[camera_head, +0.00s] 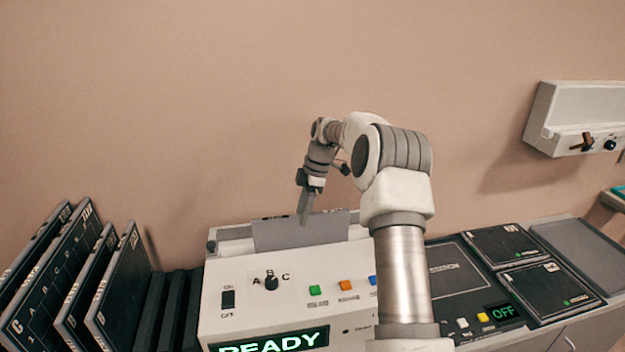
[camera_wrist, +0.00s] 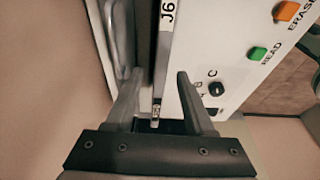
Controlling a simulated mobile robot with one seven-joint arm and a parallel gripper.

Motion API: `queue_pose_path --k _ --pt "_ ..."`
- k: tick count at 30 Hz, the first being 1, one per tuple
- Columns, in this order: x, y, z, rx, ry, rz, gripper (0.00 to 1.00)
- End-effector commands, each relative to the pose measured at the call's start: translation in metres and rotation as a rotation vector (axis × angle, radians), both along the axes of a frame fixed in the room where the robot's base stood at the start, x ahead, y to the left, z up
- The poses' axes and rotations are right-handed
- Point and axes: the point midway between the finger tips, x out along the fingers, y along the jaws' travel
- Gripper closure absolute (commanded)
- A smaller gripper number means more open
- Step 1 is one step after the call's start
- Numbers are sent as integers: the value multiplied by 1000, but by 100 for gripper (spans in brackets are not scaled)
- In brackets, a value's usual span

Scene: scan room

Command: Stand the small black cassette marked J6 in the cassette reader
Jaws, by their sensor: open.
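The cassette reader (camera_head: 235,290) is a white box with a lit READY display, a knob and coloured buttons. The J6 label (camera_wrist: 167,14) shows in the wrist view on the narrow edge of a thin dark cassette (camera_wrist: 161,50), which appears to stand in the reader's top. A grey upright panel (camera_head: 275,235) at the reader's top back may be its face; I cannot tell for sure. My gripper (camera_wrist: 160,74) is open, its fingers on either side of the cassette's line, apart from it. In the head view it (camera_head: 304,212) is over the reader's top. The cassette's lower part is hidden.
Several large black lettered plates (camera_head: 60,265) lean in a rack at the left. Right of the reader, dark flat cassettes (camera_head: 503,245) (camera_head: 548,287) lie beside a panel showing OFF (camera_head: 502,311). A white wall box (camera_head: 580,115) hangs at the right. The wall is close behind.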

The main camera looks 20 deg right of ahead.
Motion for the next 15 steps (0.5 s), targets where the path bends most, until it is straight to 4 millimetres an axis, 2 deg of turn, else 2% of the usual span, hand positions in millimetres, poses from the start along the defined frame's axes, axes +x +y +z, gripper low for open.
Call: queue_pose_path --k 3,9,15 --pt "-1 -9 31 -1 -5 -1 46" --pt "-3 -21 78 -1 -4 -1 46" --pt "-6 -29 111 0 -3 -1 46"
